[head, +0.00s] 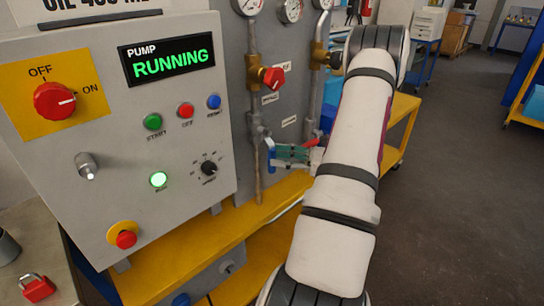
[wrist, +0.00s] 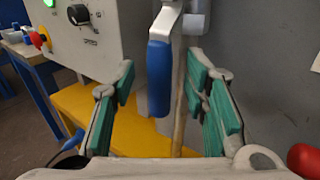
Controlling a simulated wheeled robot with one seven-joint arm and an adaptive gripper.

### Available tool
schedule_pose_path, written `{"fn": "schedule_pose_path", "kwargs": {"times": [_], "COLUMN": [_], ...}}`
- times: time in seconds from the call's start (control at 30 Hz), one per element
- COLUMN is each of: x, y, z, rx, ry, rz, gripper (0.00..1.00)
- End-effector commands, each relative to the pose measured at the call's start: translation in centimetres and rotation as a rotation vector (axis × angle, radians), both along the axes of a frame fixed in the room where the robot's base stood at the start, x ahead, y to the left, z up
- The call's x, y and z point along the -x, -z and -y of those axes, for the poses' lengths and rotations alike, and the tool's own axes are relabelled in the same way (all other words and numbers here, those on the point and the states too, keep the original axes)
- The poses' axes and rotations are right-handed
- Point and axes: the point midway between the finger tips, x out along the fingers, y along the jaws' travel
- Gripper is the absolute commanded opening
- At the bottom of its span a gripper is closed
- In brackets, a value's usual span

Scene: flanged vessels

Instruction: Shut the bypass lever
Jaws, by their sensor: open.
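A lever with a blue grip (wrist: 158,62) hangs down from a pale metal arm in the wrist view. Its blue end also shows in the head view (head: 271,160), beside the pipe. My gripper (wrist: 161,82) is open, with green pads on both sides of the blue grip. Gaps show on both sides, so the grip looks untouched. In the head view my gripper (head: 289,157) is at the lower pipework, partly hidden by my arm. A red lever (head: 311,142) is just right of it. The valve labels are too small to read.
The grey control cabinet (head: 120,185) stands close at the left, its pump display (head: 170,60) reading RUNNING. A red valve handle (head: 273,78) is above on the pipe. A red rounded part (wrist: 303,160) is at the wrist view's lower right. Yellow shelving (head: 235,225) lies below.

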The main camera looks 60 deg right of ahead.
Motion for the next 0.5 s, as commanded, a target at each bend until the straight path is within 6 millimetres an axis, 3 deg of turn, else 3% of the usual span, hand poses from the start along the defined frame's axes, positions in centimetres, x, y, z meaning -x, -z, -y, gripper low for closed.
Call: {"fn": "schedule_pose_path", "kwargs": {"times": [0.2, 0.5], "x": [-2.3, -2.7], "y": [0.0, 0.0], "z": [-0.8, -1.0], "rx": [0.001, 0.001], "ry": [-0.002, -0.001], "rz": [0.000, 0.000], "gripper": [0.41, 0.41]}}
